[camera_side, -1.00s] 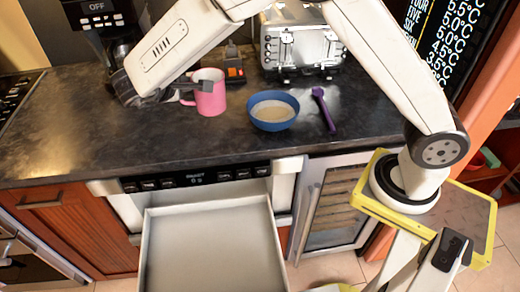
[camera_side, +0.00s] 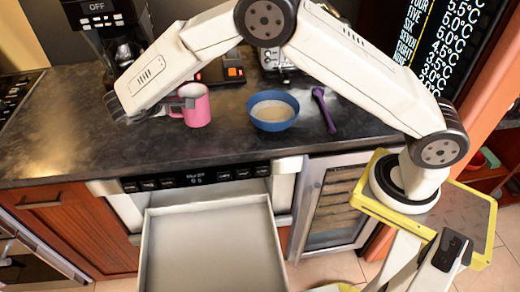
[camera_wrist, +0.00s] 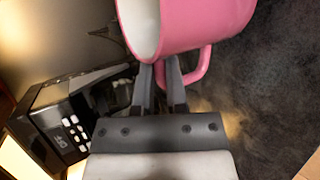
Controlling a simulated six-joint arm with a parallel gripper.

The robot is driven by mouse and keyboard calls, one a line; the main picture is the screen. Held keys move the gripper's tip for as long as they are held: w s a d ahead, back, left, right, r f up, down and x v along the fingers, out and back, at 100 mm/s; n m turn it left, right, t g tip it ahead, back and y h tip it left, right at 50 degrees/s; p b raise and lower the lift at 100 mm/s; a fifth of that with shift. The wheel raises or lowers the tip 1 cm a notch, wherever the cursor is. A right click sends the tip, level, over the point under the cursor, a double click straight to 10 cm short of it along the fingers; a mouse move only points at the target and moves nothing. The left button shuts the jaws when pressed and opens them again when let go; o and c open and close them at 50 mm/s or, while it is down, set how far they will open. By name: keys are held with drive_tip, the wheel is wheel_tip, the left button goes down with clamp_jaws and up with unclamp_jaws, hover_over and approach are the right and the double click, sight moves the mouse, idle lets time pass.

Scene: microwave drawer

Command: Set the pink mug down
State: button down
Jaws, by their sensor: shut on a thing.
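The pink mug (camera_side: 196,108) is upright at the counter, left of the blue bowl, in the side view. I cannot tell whether its base touches the countertop (camera_side: 90,130). In the wrist view the mug (camera_wrist: 205,25) fills the top, with its white inside and pink handle showing. My gripper (camera_wrist: 165,62) is shut on the mug's handle (camera_wrist: 197,68). In the side view my gripper (camera_side: 176,102) reaches the mug from the left, and its fingers are partly hidden by the arm.
A blue bowl (camera_side: 273,123) with pale contents stands right of the mug, beside a purple spoon (camera_side: 324,108). A coffee machine (camera_side: 105,25) and a toaster (camera_side: 271,60) stand behind. An open, empty drawer (camera_side: 212,245) juts out below the counter. The front left counter is clear.

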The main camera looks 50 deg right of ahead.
drive_tip(key=shift+w+f, duration=0.2)
drive_tip(key=shift+f, duration=1.5)
drive_tip(key=shift+f, duration=0.2)
drive_tip(key=c, duration=0.7)
unclamp_jaws()
drive_tip(key=shift+o, duration=0.2)
drive_tip(key=shift+r, duration=0.1)
drive_tip(key=shift+r, duration=0.1)
drive_tip(key=v, duration=1.2)
drive_tip(key=shift+d, duration=0.1)
